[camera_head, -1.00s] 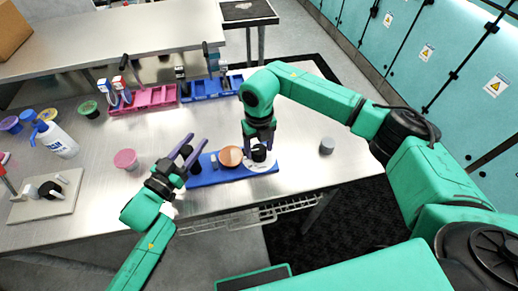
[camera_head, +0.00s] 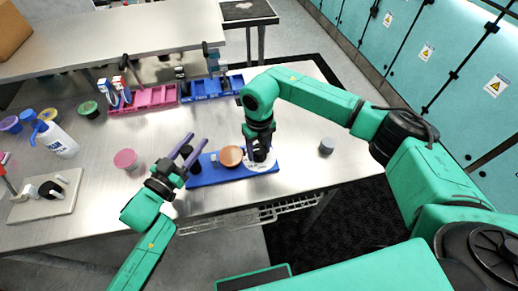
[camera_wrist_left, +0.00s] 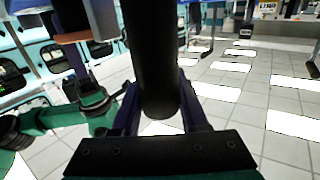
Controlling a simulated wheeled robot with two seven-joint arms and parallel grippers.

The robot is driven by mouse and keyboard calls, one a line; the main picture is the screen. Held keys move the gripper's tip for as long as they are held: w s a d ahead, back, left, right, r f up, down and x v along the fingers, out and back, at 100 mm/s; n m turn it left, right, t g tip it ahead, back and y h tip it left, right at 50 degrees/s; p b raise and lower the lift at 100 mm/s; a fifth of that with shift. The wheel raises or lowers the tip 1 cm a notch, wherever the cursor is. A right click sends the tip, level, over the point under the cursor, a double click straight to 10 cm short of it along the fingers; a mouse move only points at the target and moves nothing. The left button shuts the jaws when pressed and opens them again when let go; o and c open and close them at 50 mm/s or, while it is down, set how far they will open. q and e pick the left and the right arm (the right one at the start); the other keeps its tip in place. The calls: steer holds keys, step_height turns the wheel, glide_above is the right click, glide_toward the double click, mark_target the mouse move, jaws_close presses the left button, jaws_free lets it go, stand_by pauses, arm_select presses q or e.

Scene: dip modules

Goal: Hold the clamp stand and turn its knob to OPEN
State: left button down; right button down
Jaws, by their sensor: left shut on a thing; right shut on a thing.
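The clamp stand has a long blue base (camera_head: 212,175) near the table's front edge. A black post stands at its left end, and it fills the middle of the left wrist view (camera_wrist_left: 157,60). My left gripper (camera_head: 195,148) is shut on this black post. An orange round part (camera_head: 231,156) sits at the middle of the base. At the right end is a white dial plate (camera_head: 262,166), its markings too small to read. My right gripper (camera_head: 261,155) points down over the dial and is shut on the black knob, mostly hidden by the fingers.
A grey cylinder (camera_head: 326,146) stands to the right on the table. A pink cup (camera_head: 126,159) and a white bottle (camera_head: 57,139) stand to the left. Pink (camera_head: 152,99) and blue (camera_head: 211,88) bins line the back. The table between is clear.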

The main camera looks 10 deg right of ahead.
steer(key=n, duration=0.8)
steer(key=shift+n, duration=0.3)
steer(key=n, duration=0.4)
steer(key=shift+a+n, duration=0.1)
steer(key=shift+n, duration=2)
steer(key=c, duration=0.5)
jaws_free()
